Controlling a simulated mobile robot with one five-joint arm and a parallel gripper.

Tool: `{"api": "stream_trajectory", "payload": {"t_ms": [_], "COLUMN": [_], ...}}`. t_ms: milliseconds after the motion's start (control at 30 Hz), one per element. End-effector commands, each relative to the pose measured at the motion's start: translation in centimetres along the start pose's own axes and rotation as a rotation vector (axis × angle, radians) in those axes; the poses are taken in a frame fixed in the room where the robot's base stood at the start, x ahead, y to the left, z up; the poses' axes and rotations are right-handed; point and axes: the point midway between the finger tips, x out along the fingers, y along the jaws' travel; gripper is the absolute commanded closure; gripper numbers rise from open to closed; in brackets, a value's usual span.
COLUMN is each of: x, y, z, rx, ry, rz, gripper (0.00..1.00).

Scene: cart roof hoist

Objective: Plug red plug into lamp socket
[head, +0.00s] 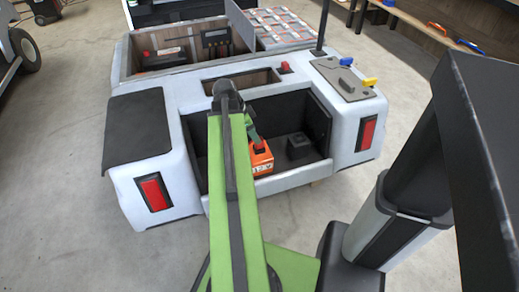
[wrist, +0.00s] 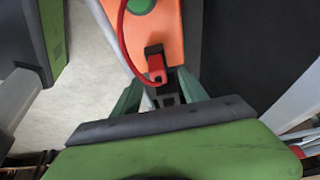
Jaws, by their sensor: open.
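A red plug (wrist: 156,66) with a red cable sits at a black fitting on the orange 12 V box (wrist: 152,32) in the wrist view. My gripper (wrist: 160,76) is open, with one green finger on each side near the plug; I cannot tell whether either touches it. In the head view the orange box (head: 261,162) stands in the cart's open rear compartment, and my gripper (head: 252,130) reaches down just above it. The arm hides part of the compartment. I cannot clearly identify the lamp socket.
A black block (head: 299,146) stands right of the orange box in the compartment. The white cart (head: 180,112) has red tail lamps (head: 153,192) on both sides. Blue and yellow levers (head: 369,82) stick up at the right rear corner. Open floor lies to the left.

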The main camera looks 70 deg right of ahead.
Motion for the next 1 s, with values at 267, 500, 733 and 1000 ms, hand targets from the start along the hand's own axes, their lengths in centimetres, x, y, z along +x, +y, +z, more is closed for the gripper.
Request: {"api": "stream_trajectory", "payload": {"t_ms": [267,500,733,1000], "x": [3.2,5.2,5.0,5.0], "y": [0.4,0.4,0.4,0.4], "z": [0.0,-0.2,-0.3,-0.3], "rx": [0.001,-0.001,-0.001,-0.001], "ry": [0.0,0.0,0.0,0.0], "rz": [0.001,0.0,0.0,0.0], "gripper": [0.49,0.49,0.61,0.96]}}
